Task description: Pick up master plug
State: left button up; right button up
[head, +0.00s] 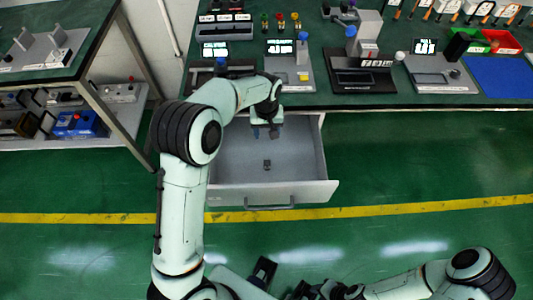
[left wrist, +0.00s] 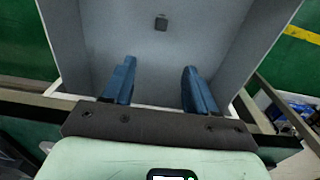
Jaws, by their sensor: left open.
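The master plug, seemingly the small dark block (head: 267,164), lies on the floor of the open grey drawer (head: 273,197). In the left wrist view the block (left wrist: 161,22) is beyond the fingertips, near the middle of the picture's top. My left gripper (head: 264,132) is over the rear part of the drawer, and the block is nearer the drawer's front than it. In the left wrist view its two blue fingers (left wrist: 157,75) are wide apart with nothing between them. My right arm shows at the bottom right; its gripper cannot be made out clearly.
The drawer front with its handle (head: 270,204) and the side walls bound the space around the block. The green-topped workbench (head: 410,99) with several instruments stands behind. A second bench (head: 45,75) with shelves is at the left. The drawer holds nothing else visible.

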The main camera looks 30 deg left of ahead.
pick_arm(q)
jog(key=b, duration=0.2)
send_over(267, 162)
notch_tip(267, 162, down, 5)
jog(key=f+b, duration=0.1)
jog(key=f, duration=0.2)
jog(key=f+b, duration=0.1)
jog(key=f, duration=0.2)
jog(key=s+f+b, duration=0.1)
jog(key=f, duration=0.3)
jog(key=shift+a, duration=0.1)
jog(key=f, duration=0.3)
jog(key=w+f, duration=0.1)
jog(key=f, duration=0.1)
jog(key=shift+f+b, duration=0.1)
jog(key=shift+b, duration=0.3)
grip_shut()
pick_arm(e)
notch_tip(267, 162, down, 7)
jog(key=s, duration=0.1)
